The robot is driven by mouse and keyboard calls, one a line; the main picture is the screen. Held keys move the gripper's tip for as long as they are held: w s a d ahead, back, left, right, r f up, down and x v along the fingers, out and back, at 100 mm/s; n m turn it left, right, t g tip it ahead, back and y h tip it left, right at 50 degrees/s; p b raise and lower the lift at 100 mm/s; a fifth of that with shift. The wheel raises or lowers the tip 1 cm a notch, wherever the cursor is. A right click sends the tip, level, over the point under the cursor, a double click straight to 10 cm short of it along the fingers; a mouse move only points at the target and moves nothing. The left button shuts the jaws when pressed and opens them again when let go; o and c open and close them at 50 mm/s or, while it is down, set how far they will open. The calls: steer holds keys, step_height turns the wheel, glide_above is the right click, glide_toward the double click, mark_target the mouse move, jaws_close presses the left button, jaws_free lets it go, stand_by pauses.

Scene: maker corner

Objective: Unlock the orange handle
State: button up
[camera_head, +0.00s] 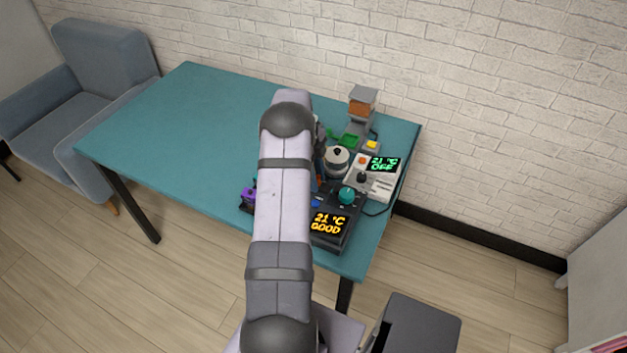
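My arm reaches over the teal table and covers part of the devices on it. My gripper is largely hidden behind my arm, so its fingers cannot be made out. No orange handle can be clearly identified. A small orange-red sliver (318,185) shows at the right edge of my arm, above the black device (337,240); the rest of it is hidden. The black device has an orange-lit display reading "21 °C GOOD", a teal knob (347,196) and a blue part (315,202). A purple part (248,195) shows left of my arm.
A white device (378,188) with a green display reading "OFF" sits at the table's right edge. A silver round pot (337,159) and a grey stand with orange contents (361,108) are behind. The table's (190,120) left side is clear. A blue armchair (105,65) stands left.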

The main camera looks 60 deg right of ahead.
steer(key=c, duration=0.6)
steer(key=shift+s, duration=1.3)
steer(key=o, duration=0.6)
steer(key=shift+r, duration=0.1)
step_height(320, 180, up, 7)
steer(key=p, duration=0.4)
